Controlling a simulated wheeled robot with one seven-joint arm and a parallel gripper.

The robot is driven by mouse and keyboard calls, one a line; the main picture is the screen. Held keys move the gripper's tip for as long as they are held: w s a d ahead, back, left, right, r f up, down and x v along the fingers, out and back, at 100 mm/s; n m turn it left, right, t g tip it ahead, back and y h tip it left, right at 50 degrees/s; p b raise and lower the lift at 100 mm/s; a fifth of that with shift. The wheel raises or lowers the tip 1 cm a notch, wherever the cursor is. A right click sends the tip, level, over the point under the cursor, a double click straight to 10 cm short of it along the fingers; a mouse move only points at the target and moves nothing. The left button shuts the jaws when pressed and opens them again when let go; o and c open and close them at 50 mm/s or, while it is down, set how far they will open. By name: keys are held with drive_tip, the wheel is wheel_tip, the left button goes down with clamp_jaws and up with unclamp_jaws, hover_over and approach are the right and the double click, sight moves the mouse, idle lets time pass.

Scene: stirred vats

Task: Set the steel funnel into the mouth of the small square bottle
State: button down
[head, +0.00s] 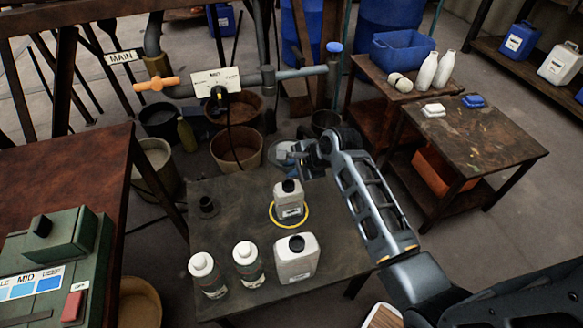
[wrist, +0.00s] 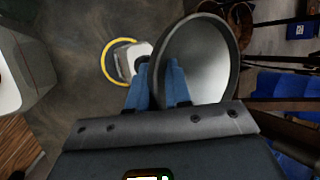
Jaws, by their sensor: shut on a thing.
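The steel funnel (wrist: 208,68) is a wide grey cone, and its broad open mouth fills the upper middle of the wrist view. My gripper (wrist: 158,78) is shut on the funnel, with its blue fingers at the funnel's left side. In the head view my gripper (head: 292,158) is above the far edge of the dark table, beyond the small bottle. The small square bottle (head: 290,204) is white with a dark top and stands upright inside a yellow ring (head: 306,219). The funnel's spout is hidden.
A larger square bottle (head: 296,264) and two round white-capped bottles (head: 247,266) stand nearer on the table. A small dark fitting (head: 207,206) is at its left. A pipe with an orange handle (head: 156,84) crosses behind. Buckets stand on the floor beyond.

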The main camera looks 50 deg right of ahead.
wheel_tip(320, 180, down, 5)
drive_tip(key=b, duration=0.3)
drive_tip(key=shift+p, duration=0.6)
idle(1.5)
drive_tip(key=shift+f+b, duration=0.35)
drive_tip(key=shift+f, duration=0.95)
idle(1.0)
drive_tip(key=c, duration=1)
unclamp_jaws()
drive_tip(key=shift+p+v, duration=0.6)
drive_tip(key=shift+v, duration=3.3)
